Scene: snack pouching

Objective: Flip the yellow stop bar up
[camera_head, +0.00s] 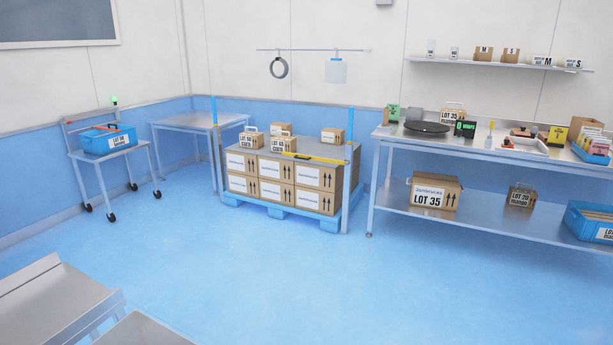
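A yellow bar (318,159) lies level along the front right top edge of a stack of cartons (285,183) on a blue pallet (277,209). Its right end is close to a grey and blue upright post (349,128). I cannot tell how the bar is fixed. It is the only yellow bar I can make out, and it is small in the head view. Neither of my grippers is in view.
Small boxes (282,144) sit on the stack. A blue crate (107,141) is on a cart at left. A loaded workbench (470,149) stands at right. Metal surfaces (50,305) fill the near left corner. The blue floor between is clear.

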